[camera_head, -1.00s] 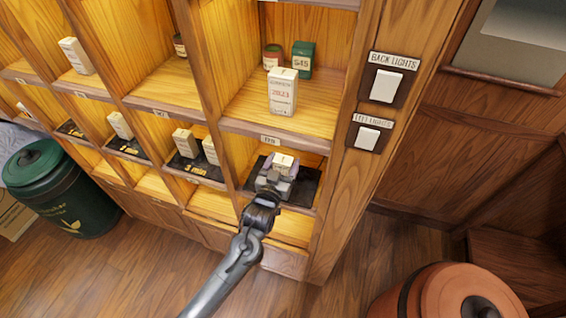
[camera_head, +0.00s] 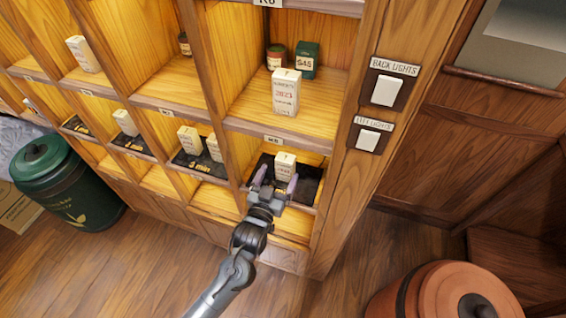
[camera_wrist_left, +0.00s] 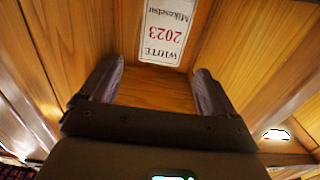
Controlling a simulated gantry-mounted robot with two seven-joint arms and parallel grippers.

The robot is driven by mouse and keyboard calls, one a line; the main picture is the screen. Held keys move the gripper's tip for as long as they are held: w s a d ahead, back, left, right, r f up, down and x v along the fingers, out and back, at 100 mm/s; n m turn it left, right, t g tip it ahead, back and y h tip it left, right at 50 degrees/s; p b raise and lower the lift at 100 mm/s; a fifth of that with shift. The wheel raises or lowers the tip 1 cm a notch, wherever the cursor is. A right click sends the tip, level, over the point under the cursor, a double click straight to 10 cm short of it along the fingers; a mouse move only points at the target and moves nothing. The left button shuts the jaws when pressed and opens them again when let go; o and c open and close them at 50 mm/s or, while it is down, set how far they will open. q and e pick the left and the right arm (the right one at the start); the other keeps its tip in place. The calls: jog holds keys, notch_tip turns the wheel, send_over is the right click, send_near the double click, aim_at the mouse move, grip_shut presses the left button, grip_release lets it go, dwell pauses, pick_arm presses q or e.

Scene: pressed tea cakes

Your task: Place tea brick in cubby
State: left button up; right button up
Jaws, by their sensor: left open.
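A white tea brick (camera_head: 285,166) stands upright on the dark mat (camera_head: 307,189) in the lower right cubby (camera_head: 310,160). In the left wrist view the brick's label (camera_wrist_left: 166,30) reads "WHITE 2023", upside down. My left gripper (camera_head: 275,184) is open at the front of this cubby. Its two fingers show in the left wrist view (camera_wrist_left: 150,78), spread apart, with the brick ahead of and between their tips and not gripped. My right gripper is not in view.
Another white box (camera_head: 286,92) stands on the shelf above, with a green tin (camera_head: 306,60) behind it. More boxes (camera_head: 189,140) stand in cubbies to the left. A wooden post with light switches (camera_head: 387,91) borders the cubby on the right.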

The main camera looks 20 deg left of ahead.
pick_arm(q)
jog(key=s+a+f+g, duration=0.1)
jog(key=s+f+g, duration=0.2)
jog(key=s, duration=0.7)
jog(key=s+a+f+m+g, duration=0.1)
jog(key=s+f+g, duration=0.1)
jog(key=s+g, duration=0.4)
jog(key=s+a+f+m+g, duration=0.1)
jog(key=s+f+g, duration=0.2)
jog(key=s, duration=1.1)
jog(key=shift+s+f+g+h+p, duration=0.3)
jog(key=shift+g+h+p, duration=0.1)
jog(key=shift+g, duration=0.8)
